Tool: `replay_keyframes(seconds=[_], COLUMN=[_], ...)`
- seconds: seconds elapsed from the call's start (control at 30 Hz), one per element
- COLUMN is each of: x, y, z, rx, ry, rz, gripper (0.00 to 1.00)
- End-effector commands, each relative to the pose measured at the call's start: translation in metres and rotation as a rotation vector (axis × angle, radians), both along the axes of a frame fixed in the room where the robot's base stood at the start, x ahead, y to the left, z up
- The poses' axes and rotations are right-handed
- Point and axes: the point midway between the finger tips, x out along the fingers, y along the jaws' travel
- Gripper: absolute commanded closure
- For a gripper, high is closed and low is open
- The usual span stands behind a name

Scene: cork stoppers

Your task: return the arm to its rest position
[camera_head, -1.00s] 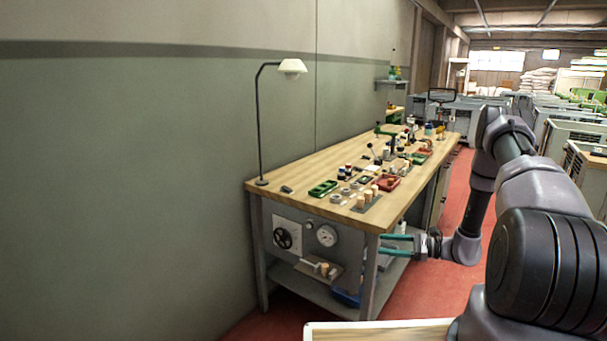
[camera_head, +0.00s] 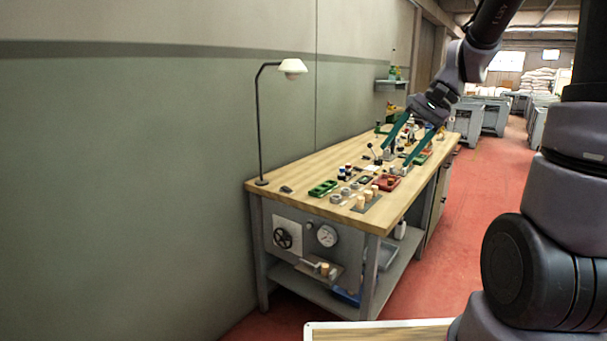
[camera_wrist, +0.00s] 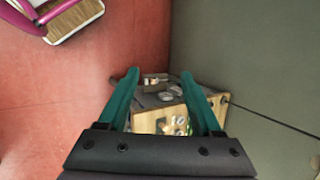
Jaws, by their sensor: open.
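My arm is raised on the right of the head view, bent over at the top. My gripper (camera_head: 398,151) points down and to the left, and in the head view its two teal fingers overlap the far half of the workbench (camera_head: 290,176). The fingers are wide apart with nothing between them. In the wrist view the open fingers of my gripper (camera_wrist: 160,75) frame the workbench (camera_wrist: 147,106), which lies well beyond the tips. Whether any finger is near the bench items cannot be told from the head view.
The bench top holds cork stoppers (camera_head: 367,196), a green tray (camera_head: 323,188), a red tray (camera_head: 388,184) and a lamp (camera_head: 292,67). A grey-green wall (camera_head: 150,180) stands at the left. Red floor (camera_head: 478,220) is open right of the bench. Grey cabinets (camera_head: 484,116) stand farther back.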

Motion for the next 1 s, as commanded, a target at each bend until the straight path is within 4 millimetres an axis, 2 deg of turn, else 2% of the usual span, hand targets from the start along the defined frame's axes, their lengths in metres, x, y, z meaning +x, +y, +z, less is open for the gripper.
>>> replay_keyframes(seconds=[0.03,0.2,0.5,0.7,1.0], x=[-0.013,-0.053,-0.113,-0.13,-0.131], y=[0.001,-0.005,-0.019,-0.025,-0.026], z=[0.014,0.048,0.089,0.099,0.099], rx=[-0.044,-0.189,-0.388,-0.441,-0.446], ry=[-0.052,-0.218,-0.511,-0.605,-0.615], rz=[0.016,0.051,0.069,0.066,0.065], gripper=[0.34,0.34,0.34,0.34,0.34])
